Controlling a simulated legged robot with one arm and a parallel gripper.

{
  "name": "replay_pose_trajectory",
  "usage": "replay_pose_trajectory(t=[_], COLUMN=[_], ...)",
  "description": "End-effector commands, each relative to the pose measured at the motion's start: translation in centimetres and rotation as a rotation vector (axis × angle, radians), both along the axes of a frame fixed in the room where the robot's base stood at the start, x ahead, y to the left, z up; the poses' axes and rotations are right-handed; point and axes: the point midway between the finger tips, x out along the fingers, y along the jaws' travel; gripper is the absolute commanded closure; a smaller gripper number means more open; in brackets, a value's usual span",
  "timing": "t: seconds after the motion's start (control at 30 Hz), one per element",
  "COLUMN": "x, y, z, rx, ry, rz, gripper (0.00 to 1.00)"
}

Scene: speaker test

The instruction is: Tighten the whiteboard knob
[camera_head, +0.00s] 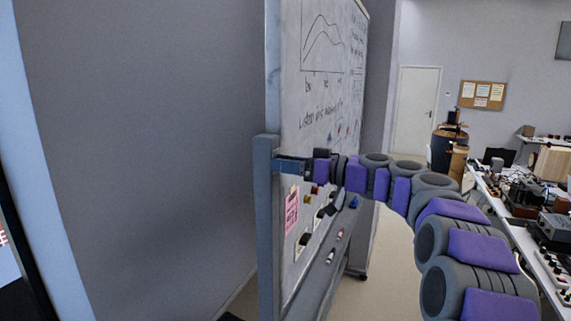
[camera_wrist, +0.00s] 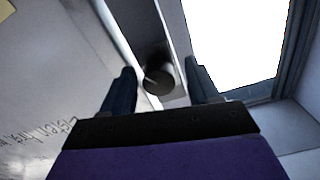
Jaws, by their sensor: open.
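The whiteboard (camera_head: 350,88) stands nearly edge-on in the middle of the head view, with a grey upright frame post (camera_head: 266,230) on its left side. My gripper (camera_head: 278,164) reaches across the board's face to this post. In the wrist view, a dark round knob (camera_wrist: 159,81) sits on the grey frame beside the board's edge. My gripper (camera_wrist: 160,69) is open, with one finger on each side of the knob. I see gaps beside the knob, and cannot tell how far the fingers reach over it. The knob is not discernible in the head view.
A pink note (camera_head: 291,211), magnets and markers (camera_head: 330,257) are on the board and its tray. A table (camera_head: 552,275) crowded with equipment stands at the right. Floor (camera_head: 385,270) is clear between board and table. A grey wall (camera_head: 150,150) fills the left.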

Motion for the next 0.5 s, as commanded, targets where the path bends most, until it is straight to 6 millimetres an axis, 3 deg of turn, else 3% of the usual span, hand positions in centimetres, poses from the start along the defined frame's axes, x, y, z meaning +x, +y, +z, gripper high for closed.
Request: replay_pose_trajectory(t=[0.27, 0.5], x=[0.1, 0.1], y=[0.6, 1.2], z=[-0.1, -0.2], rx=[-0.002, -0.006], ry=[0.001, 0.001], rz=[-0.002, -0.002], gripper=[0.4, 0.61])
